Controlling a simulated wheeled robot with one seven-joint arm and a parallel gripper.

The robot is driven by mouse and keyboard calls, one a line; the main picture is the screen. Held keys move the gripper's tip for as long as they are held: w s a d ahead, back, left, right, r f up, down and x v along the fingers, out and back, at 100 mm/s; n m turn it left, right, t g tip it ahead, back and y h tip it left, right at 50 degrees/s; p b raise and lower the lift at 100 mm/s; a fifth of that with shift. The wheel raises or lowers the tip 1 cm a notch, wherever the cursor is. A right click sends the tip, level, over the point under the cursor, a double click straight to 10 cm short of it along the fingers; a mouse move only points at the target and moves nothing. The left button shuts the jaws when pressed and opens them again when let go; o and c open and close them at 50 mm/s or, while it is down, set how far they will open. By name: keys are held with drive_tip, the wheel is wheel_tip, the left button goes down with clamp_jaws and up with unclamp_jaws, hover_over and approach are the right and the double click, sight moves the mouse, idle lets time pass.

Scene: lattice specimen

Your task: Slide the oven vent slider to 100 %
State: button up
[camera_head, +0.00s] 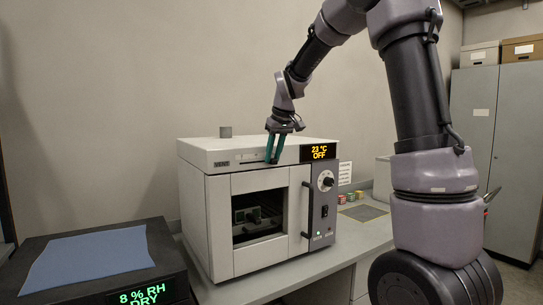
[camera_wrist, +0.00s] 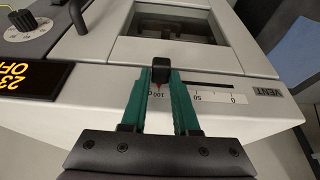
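The vent slider is a small black knob (camera_wrist: 161,70) on the front upper panel of the oven (camera_head: 245,205). Its red pointer (camera_wrist: 158,86) is at the 100 mark of the white scale (camera_wrist: 212,97), whose 50 and 0 lie further right in the wrist view. My gripper (camera_wrist: 161,74) has two teal fingers, one on each side of the knob, with their tips against it and no clear gap. In the head view my gripper (camera_head: 272,160) reaches down to the panel's top front.
The oven display (camera_head: 319,152) reads 23 °C OFF, with a dial (camera_head: 327,181) below it. The oven door handle (camera_head: 307,209) stands out in front. A dry box (camera_head: 95,285) with a blue cloth is at the left. Small colored blocks (camera_head: 351,196) lie right of the oven.

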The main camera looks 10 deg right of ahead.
drive_tip(key=o, duration=0.4)
drive_tip(key=v, duration=0.6)
idle(0.5)
drive_tip(key=shift+r, duration=0.1)
drive_tip(key=v, duration=1)
drive_tip(key=shift+r, duration=0.35)
